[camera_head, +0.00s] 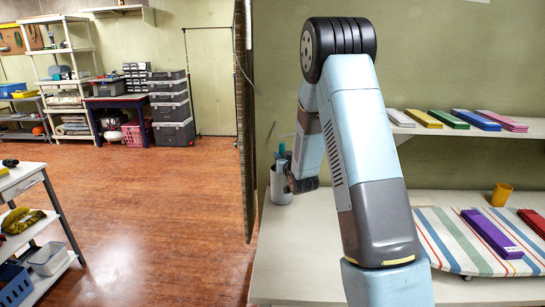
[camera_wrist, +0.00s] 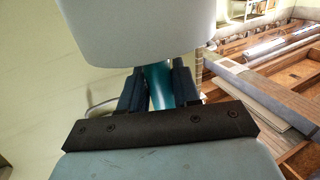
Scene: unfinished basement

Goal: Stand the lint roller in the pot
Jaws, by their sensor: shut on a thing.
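My gripper (camera_wrist: 159,92) is shut on the teal handle of what seems to be the lint roller (camera_wrist: 159,84), with one dark finger on each side.
A shelf above (camera_head: 460,131) holds several coloured flat boxes. A dark panel edge (camera_head: 244,120) stands left of the pot.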

